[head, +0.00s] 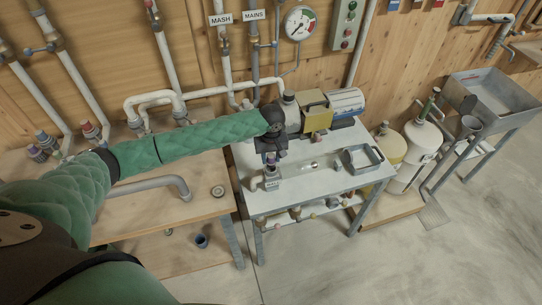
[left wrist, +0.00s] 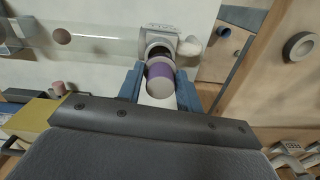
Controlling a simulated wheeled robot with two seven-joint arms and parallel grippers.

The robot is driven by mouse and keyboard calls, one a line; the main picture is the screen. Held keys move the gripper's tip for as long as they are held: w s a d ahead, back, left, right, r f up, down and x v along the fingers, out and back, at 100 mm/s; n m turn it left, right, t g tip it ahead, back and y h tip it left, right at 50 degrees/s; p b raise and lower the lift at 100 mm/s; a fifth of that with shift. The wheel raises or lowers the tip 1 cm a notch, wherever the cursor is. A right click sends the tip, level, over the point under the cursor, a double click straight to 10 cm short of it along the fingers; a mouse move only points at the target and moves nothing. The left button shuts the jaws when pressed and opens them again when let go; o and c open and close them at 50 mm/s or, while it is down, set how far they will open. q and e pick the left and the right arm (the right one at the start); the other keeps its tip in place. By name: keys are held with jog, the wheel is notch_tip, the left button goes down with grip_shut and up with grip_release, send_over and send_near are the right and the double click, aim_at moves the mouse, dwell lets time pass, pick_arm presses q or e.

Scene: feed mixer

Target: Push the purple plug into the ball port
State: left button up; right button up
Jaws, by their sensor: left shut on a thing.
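The purple plug (left wrist: 160,72), with pale ends, sits between the blue fingers of my left gripper (left wrist: 158,88) in the left wrist view. My left gripper (head: 271,157) is shut on it. In the head view the plug's purple (head: 270,160) shows small under the dark wrist. The ball port (left wrist: 160,40) is a pale grey fitting with a label and a round dark mouth. The plug's far end overlaps that mouth in the wrist view; I cannot tell whether it has entered. In the head view the port (head: 271,183) stands just below the gripper, at the grey bench's left edge.
The grey bench (head: 322,180) carries a grey tray (head: 361,158) and a pump with a yellow box (head: 316,112). The wooden bench (head: 135,210) at left holds a bent grey pipe (head: 150,186). Pipes line the wall behind. Floor at right front is clear.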

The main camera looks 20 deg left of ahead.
aim_at(271, 163)
dwell(0.4)
pick_arm(q)
jog(key=shift+p, duration=0.4)
jog(key=shift+f, duration=1.2)
dwell(0.6)
jog(key=shift+f, duration=0.55)
jog(key=o, duration=1.1)
jog(key=shift+f, duration=0.1)
jog(key=shift+o, duration=0.2)
